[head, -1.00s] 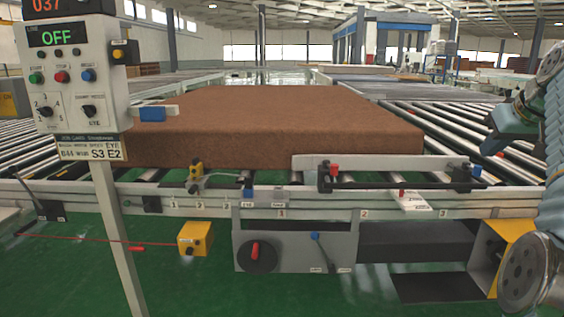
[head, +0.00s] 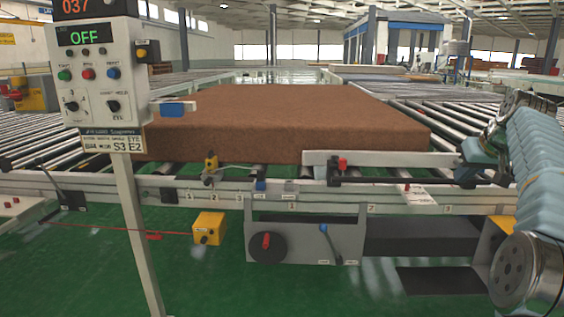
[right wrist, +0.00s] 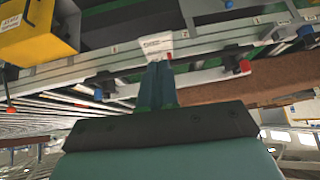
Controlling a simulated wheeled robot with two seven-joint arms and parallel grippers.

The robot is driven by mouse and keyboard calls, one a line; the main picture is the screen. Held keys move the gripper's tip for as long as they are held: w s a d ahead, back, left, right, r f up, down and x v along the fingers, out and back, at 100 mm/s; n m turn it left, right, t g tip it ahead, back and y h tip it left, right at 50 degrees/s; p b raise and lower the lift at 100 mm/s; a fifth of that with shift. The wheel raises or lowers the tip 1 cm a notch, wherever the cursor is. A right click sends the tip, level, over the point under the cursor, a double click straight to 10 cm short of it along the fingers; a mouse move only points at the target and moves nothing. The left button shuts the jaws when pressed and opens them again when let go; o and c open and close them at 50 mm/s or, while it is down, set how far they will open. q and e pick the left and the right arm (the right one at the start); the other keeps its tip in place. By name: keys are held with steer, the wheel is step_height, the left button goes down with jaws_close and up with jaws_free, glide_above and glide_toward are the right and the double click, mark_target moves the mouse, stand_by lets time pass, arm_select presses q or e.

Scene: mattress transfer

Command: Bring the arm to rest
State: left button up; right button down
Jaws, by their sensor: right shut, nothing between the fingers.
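My right arm comes in at the right edge of the head view, with its pale teal sleeve and round metal joint. My right gripper (head: 466,152) is by the right end of the conveyor's front rail, partly hidden against the dark bar there. In the right wrist view its two dark teal fingers (right wrist: 157,72) are together and empty. Their tips overlap a white label (right wrist: 156,44) in the picture; I cannot tell whether they touch it. The brown mattress (head: 280,115) lies flat on the rollers, left of the gripper. My left gripper is not in view.
A control box (head: 97,70) reading OFF stands on a post at the left front. The conveyor's front rail (head: 400,208) crosses the view, with a grey switch panel (head: 340,245) below it. A yellow box (head: 208,228) is near the floor. Green floor (head: 80,280) is open in front.

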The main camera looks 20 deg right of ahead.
steer(key=w+a+f+g+y, duration=0.1)
steer(key=w+a+f, duration=0.25)
steer(key=f, duration=0.35)
steer(key=w+a+f, duration=0.2)
steer(key=w+f, duration=0.2)
steer(key=f, duration=0.4)
steer(key=w+a+f+g+y, duration=0.1)
steer(key=w+a+f, duration=0.1)
steer(key=w+f, duration=0.35)
steer(key=a+f+n+g+y, duration=0.1)
steer(key=a+f, duration=0.7)
steer(key=f, duration=0.3)
steer(key=a+f+y, duration=0.1)
steer(key=a+f, duration=0.6)
steer(key=f, duration=0.4)
steer(key=s+a+f+n+g+y, duration=0.1)
steer(key=s+a+f, duration=0.55)
steer(key=a, duration=0.25)
steer(key=s+a+f+g, duration=0.1)
steer(key=s+a+f, duration=0.5)
steer(key=a+f, duration=0.25)
steer(key=s+a+f, duration=0.1)
steer(key=s+a, duration=0.4)
steer(key=s, duration=0.3)
steer(key=s+a+f+g+y, duration=0.1)
steer(key=s+a, duration=0.5)
steer(key=s, duration=0.2)
steer(key=shift+f+n+g, duration=0.2)
steer(key=shift+n+g, duration=0.1)
steer(key=shift+n, duration=0.1)
